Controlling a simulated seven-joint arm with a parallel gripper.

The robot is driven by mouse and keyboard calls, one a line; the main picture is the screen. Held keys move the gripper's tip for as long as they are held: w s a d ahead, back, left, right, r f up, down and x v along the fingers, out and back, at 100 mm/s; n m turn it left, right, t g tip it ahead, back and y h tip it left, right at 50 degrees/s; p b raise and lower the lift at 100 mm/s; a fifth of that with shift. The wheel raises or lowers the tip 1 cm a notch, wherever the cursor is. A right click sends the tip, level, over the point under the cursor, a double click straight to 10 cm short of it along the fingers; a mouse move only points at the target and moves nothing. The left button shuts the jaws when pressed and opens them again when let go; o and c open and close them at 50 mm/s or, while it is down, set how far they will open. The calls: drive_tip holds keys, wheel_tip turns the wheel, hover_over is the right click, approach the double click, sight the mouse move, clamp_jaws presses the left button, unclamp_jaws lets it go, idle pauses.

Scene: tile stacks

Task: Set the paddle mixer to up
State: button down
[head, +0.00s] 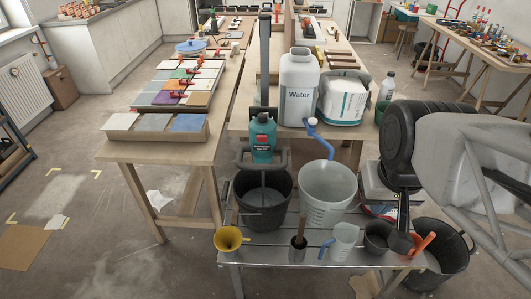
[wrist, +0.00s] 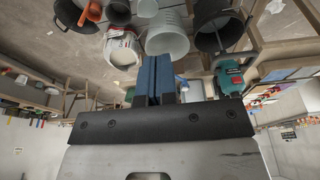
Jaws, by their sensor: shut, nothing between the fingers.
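The teal paddle mixer (head: 262,136) with black handles hangs at the low end of a dark upright column (head: 265,62). Its shaft reaches down into the black bucket (head: 246,212), and the shaft's lower end is hidden inside. The mixer also shows upside down at the right of the wrist view (wrist: 229,76), with the black bucket (wrist: 212,16) beside it. My gripper (wrist: 154,66) has its blue fingers together in the middle of the wrist view, with nothing between them. It is apart from the mixer, off to one side. In the head view its fingers cannot be made out.
A clear bucket (head: 327,195) stands right of the black one on the metal bench. A yellow funnel (head: 229,240), a small jug (head: 345,238) and other small containers line its front edge. A water canister (head: 299,90) and a white bag (head: 345,97) stand behind.

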drive_tip(key=c, duration=1.4)
unclamp_jaws()
drive_tip(key=shift+w, duration=0.1)
drive_tip(key=shift+c, duration=0.2)
drive_tip(key=shift+o, duration=1.1)
drive_tip(key=shift+w+a+f, duration=0.1)
drive_tip(key=shift+w+a, duration=0.05)
drive_tip(key=shift+w, duration=0.1)
drive_tip(key=o, duration=0.3)
drive_tip(key=w+a+f+m+t, duration=0.2)
drive_tip(key=w+a, duration=0.1)
drive_tip(key=w, duration=0.3)
drive_tip(key=w+a+f+m+t+y, duration=0.1)
drive_tip(key=w+a+f+t, duration=0.1)
drive_tip(key=w, duration=0.5)
drive_tip(key=shift+a+m+y, duration=0.3)
drive_tip(key=shift+a+m, duration=0.1)
drive_tip(key=shift+a, duration=0.25)
drive_tip(key=w+a+f+m+t, duration=0.5)
drive_tip(key=w+a, duration=0.2)
drive_tip(key=w, duration=0.3)
drive_tip(key=w+a+f+m+t, duration=0.1)
drive_tip(key=a+f+m+t, duration=0.3)
drive_tip(key=f, duration=0.3)
drive_tip(key=w+a+f+m+t+h, duration=0.1)
drive_tip(key=a+f+m+t, duration=0.3)
drive_tip(key=f, duration=0.4)
drive_tip(key=shift+w+a+m+t, duration=0.25)
drive_tip(key=shift+a+m, duration=0.25)
drive_tip(key=shift+a, duration=0.5)
